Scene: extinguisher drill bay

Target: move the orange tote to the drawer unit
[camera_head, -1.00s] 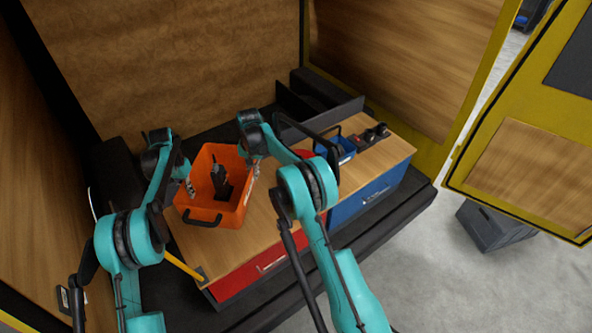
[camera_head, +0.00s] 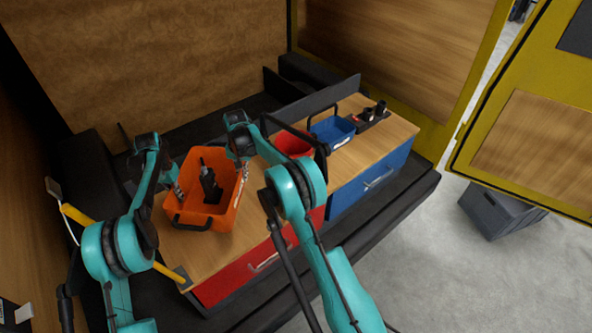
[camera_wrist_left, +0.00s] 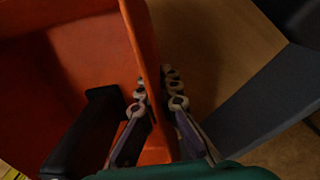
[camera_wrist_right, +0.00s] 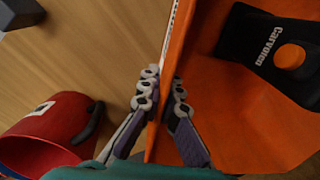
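The orange tote (camera_head: 228,205) is over the left end of the wooden top of the drawer unit (camera_head: 255,222), with its black handle facing me. I cannot tell whether it rests on the top or hangs just above it. A black device (camera_head: 209,186) stands inside; the right wrist view shows its dark body with an orange knob (camera_wrist_right: 289,56). My left gripper (camera_head: 178,190) is shut on the tote's left wall, one finger on each side in the left wrist view (camera_wrist_left: 156,92). My right gripper (camera_head: 243,166) is shut on the right wall, also seen in the right wrist view (camera_wrist_right: 163,95).
A red bucket (camera_head: 293,144) stands right of the tote, partly behind my right arm. Further right are a blue bin (camera_head: 331,130) and a black holder (camera_head: 372,119). A yellow bar (camera_head: 90,222) lies at the left. A grey crate (camera_head: 497,212) is on the floor at right.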

